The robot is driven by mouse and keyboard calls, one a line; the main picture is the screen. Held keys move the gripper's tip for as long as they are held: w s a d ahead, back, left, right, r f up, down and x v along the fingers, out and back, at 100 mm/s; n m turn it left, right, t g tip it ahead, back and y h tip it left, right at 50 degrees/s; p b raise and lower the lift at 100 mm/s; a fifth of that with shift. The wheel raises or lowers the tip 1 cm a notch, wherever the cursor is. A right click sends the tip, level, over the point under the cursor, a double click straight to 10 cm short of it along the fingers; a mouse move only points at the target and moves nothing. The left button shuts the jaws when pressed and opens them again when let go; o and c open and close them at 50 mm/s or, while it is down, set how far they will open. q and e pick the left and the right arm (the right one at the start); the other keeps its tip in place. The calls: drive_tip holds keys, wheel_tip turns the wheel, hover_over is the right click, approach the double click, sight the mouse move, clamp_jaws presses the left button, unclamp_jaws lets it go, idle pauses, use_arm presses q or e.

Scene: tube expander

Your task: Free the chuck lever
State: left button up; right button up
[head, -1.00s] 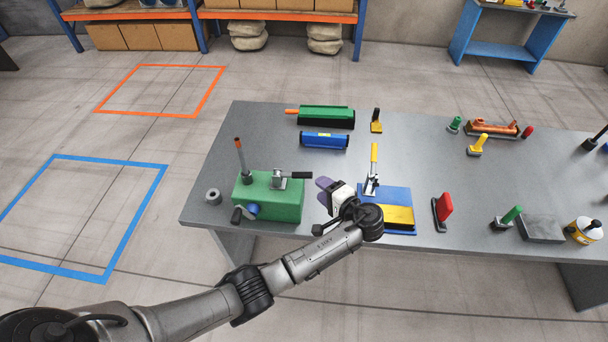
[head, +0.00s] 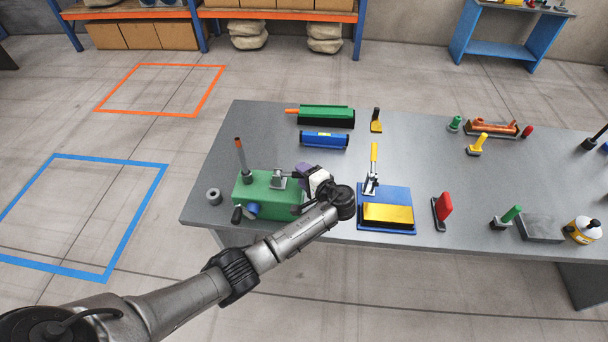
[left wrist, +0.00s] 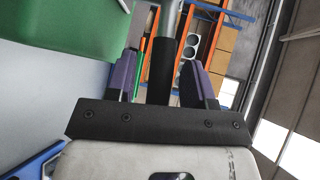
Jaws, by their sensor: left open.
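The green tube expander (head: 265,203) stands at the left end of the table. On its top is a grey clamp (head: 279,179) whose black-handled lever points right, toward my gripper; the handle is mostly hidden in the head view. In the left wrist view the lever's black handle (left wrist: 160,72) sits between my two purple fingers, with its metal shaft above it. My left gripper (head: 304,171) is open around the handle, with gaps visible on both sides. The green body (left wrist: 60,30) fills the upper left of the wrist view. My right gripper is out of view.
A blue and yellow fixture with a yellow lever (head: 374,160) stands to the right. A grey ring (head: 214,196) lies at left.

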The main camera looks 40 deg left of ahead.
use_arm(q)
drive_tip(key=shift+c, duration=0.4)
clamp_jaws()
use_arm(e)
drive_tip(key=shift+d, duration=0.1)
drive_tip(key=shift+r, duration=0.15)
